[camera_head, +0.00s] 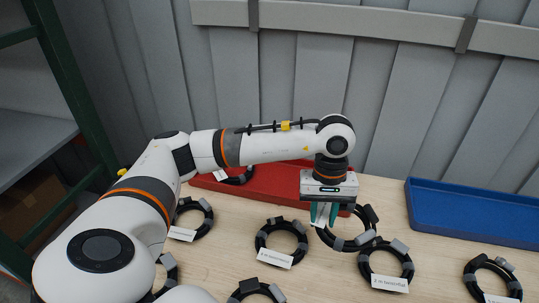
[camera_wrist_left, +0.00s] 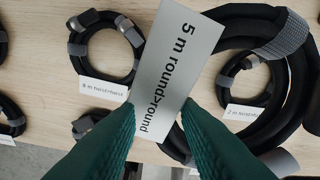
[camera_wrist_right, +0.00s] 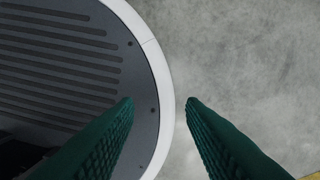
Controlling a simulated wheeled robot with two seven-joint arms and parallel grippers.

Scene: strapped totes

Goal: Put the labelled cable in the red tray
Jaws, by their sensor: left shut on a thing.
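My left gripper (camera_head: 323,214) is shut on a black coiled cable (camera_head: 350,243), in front of the red tray (camera_head: 275,188). In the left wrist view, the held cable (camera_wrist_left: 300,85) fills the upper right. Its white label (camera_wrist_left: 178,65) reads "5 m round>round" and lies between the green fingers. In the head view, the gripper partly covers this cable. Another black cable (camera_head: 240,178) with a white label lies in the red tray at its left end. My right gripper (camera_wrist_right: 160,102) is open and empty over a grey floor; it is outside the head view.
Other labelled coiled cables lie on the wooden table: one front centre (camera_head: 282,234), one right of centre (camera_head: 386,258), one far right (camera_head: 494,270), one left (camera_head: 195,222), more at the front. A blue tray (camera_head: 470,210) stands at right. Grey wall panels (camera_head: 400,90) rise behind.

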